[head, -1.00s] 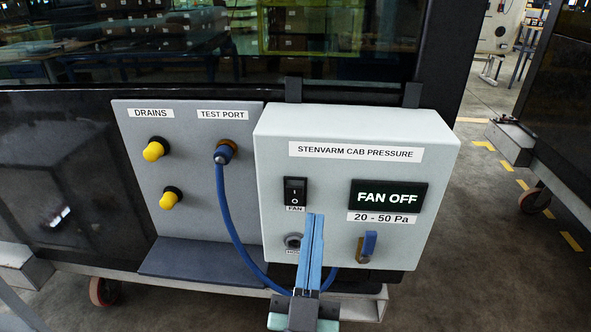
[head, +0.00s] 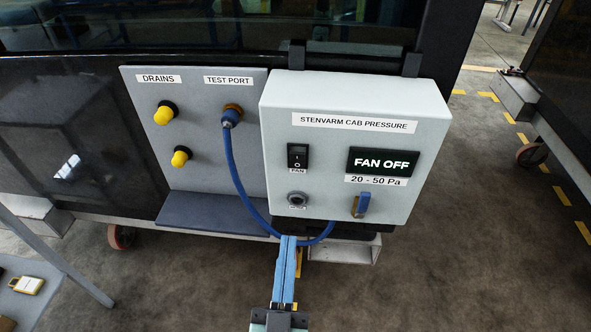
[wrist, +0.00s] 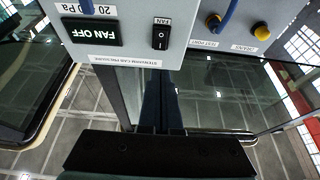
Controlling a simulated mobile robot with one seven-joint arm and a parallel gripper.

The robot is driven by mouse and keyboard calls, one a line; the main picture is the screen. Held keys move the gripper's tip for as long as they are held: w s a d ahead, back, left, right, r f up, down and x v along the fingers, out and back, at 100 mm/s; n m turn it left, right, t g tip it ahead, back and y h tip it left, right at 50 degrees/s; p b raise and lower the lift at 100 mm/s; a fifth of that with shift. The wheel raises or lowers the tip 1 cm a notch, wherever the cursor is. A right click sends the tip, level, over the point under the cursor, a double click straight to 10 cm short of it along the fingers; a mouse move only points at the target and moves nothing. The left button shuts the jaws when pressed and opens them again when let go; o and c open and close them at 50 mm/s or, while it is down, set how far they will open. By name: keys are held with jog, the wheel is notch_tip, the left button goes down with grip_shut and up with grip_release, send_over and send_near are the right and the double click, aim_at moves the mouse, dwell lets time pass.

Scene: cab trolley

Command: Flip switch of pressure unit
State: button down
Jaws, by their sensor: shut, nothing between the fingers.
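The pressure unit (head: 340,95) is a pale box labelled STENVARM CAB PRESSURE. Its black FAN rocker switch (head: 298,156) is on the left of its front, and the display (head: 384,162) reads FAN OFF. In the wrist view the unit (wrist: 195,45) appears upside down, with the switch (wrist: 161,34) near the top. My gripper (head: 288,240) has its blue fingers together and empty. In the head view it shows below the unit's lower edge, under the switch, apparently apart from it. In the wrist view the fingers (wrist: 159,85) point up toward the unit.
A grey panel (head: 200,135) to the left carries a TEST PORT fitting (head: 231,115) and two yellow drain caps (head: 165,113). A blue hose (head: 232,175) loops from the port under the unit. A round socket (head: 297,199) and blue-handled valve (head: 361,206) sit low on the unit.

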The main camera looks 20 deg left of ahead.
aim_at(298, 157)
jog(key=p+x, duration=0.1)
jog(key=x, duration=1.2)
jog(key=shift+w+a+r+p, duration=0.1)
jog(key=shift+w+p, duration=0.15)
jog(key=shift+p, duration=0.15)
jog(key=shift+r, duration=0.15)
jog(key=p, duration=0.1)
jog(key=r+p, duration=0.1)
jog(key=shift+w+g+p, duration=0.2)
jog(key=shift+g+p, duration=0.1)
jog(key=shift+f+b, duration=0.4)
jog(key=shift+f, duration=0.1)
